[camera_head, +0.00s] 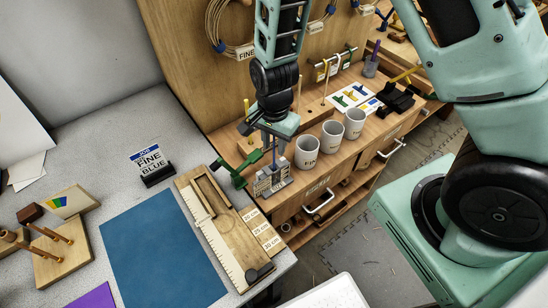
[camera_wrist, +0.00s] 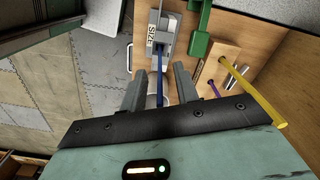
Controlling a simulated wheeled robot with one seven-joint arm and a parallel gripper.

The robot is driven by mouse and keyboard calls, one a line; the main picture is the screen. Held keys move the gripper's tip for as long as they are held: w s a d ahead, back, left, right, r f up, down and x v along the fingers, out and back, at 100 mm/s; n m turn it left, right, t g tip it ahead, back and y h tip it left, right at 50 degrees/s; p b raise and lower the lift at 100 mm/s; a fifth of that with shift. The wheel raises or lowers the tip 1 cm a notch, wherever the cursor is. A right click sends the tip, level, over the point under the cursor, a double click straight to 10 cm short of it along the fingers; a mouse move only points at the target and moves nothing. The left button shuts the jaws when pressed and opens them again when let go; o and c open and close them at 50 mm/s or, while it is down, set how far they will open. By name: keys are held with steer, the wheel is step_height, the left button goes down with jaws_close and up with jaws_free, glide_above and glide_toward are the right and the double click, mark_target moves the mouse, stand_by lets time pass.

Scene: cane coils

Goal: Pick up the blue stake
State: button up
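The blue stake (camera_wrist: 160,80) is a thin rod that stands up from a grey block marked SIZE (camera_wrist: 167,27). In the wrist view its near end lies between the two fingers of my gripper (camera_wrist: 158,80), with a gap on each side. My gripper is open and holds nothing. In the head view my gripper (camera_head: 274,146) points down just above the grey block (camera_head: 271,180) at the left end of the wooden bench. The stake is hard to make out there, partly hidden by the fingers.
A green clamp-like piece (camera_head: 232,173) stands left of the block. A yellow rod (camera_wrist: 252,92) and a purple rod (camera_wrist: 213,88) stand nearby. White mugs (camera_head: 307,152) stand to the right. A wooden ruler board (camera_head: 222,235) and blue mat (camera_head: 160,255) lie on the grey table.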

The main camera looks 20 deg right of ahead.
steer(key=shift+f, duration=0.2)
jaws_close()
steer(key=shift+r, duration=0.1)
